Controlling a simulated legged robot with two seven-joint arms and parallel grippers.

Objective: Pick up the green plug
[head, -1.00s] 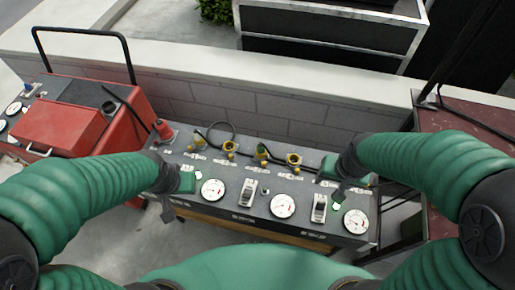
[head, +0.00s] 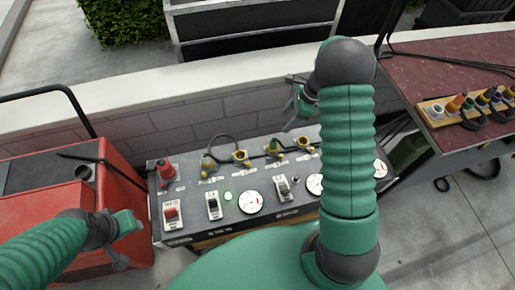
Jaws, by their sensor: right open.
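A small green plug (head: 272,146) appears at one of the yellow-ringed sockets on the back row of the grey control panel (head: 240,182). It is small, and I cannot tell how deep it sits. My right gripper (head: 289,102) is open and empty, above and behind the right part of the panel, apart from the plug. My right forearm hides part of the panel's right end. My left gripper (head: 130,243) is low at the left, in front of the red machine and beside the panel's left end, with its fingers apart and nothing between them.
A red machine (head: 40,190) with a black handle stands at the left. A low wall (head: 150,78) runs behind the panel. At the right, a dark red table (head: 420,70) bears a wooden rack (head: 432,113) with several coloured plugs and black cables.

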